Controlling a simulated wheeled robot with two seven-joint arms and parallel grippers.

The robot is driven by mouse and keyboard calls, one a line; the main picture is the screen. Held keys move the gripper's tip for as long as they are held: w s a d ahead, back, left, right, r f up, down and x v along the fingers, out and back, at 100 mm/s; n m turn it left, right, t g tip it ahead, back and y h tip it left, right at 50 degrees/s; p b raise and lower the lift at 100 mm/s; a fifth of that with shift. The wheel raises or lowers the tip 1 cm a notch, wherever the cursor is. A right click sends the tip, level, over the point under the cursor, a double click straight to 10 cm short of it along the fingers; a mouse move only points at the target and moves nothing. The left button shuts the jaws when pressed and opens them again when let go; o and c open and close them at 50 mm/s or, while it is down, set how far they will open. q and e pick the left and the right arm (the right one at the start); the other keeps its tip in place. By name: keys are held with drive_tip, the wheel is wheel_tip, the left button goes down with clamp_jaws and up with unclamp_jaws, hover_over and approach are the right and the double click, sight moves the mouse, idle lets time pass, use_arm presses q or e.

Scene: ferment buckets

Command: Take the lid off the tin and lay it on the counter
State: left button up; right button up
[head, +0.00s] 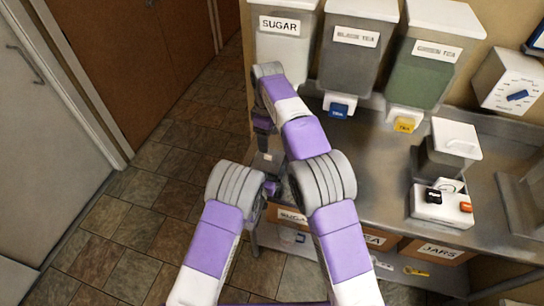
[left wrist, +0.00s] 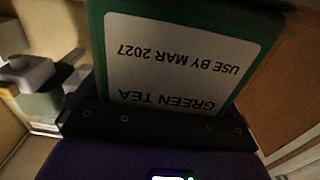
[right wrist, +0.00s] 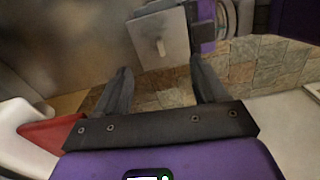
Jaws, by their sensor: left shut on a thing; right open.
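A green tin with a white label reading GREEN TEA, USE BY MAR 2027 (left wrist: 185,50) fills the middle of the left wrist view, its print upside down. My left gripper (left wrist: 155,125) is shut on it. A grey square plate with a small pale knob (right wrist: 160,42), which looks like the tin's lid, shows in the right wrist view beside part of my left gripper. My right gripper (right wrist: 161,66) is open and empty, its fingertips pointing toward that plate and apart from it. In the head view my arms hide the tin; both fingertip pairs are unclear there.
The metal counter (head: 385,160) has free room in its middle. Sugar (head: 283,45), black tea (head: 352,65) and green tea (head: 425,75) dispensers stand along its back. A small scale-like device (head: 440,205) sits to the right. Labelled boxes (head: 435,250) are below; tiled floor (head: 150,180) lies left.

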sight(273, 159)
drive_tip(key=o, duration=0.4)
drive_tip(key=m, duration=0.1)
drive_tip(key=r+m, duration=0.1)
drive_tip(key=m, duration=0.1)
drive_tip(key=shift+s+d, duration=0.15)
drive_tip(key=shift+d, duration=0.15)
drive_tip(key=shift+c, duration=0.2)
drive_tip(key=s+d+r+m+t, duration=0.2)
drive_tip(key=s+m+t, duration=0.15)
drive_tip(key=m, duration=0.95)
drive_tip(key=shift+g+y, duration=0.35)
drive_tip(key=shift+y, duration=0.05)
drive_tip(key=x, duration=1.2)
drive_tip(key=shift+a, duration=0.1)
drive_tip(key=c, duration=1.2)
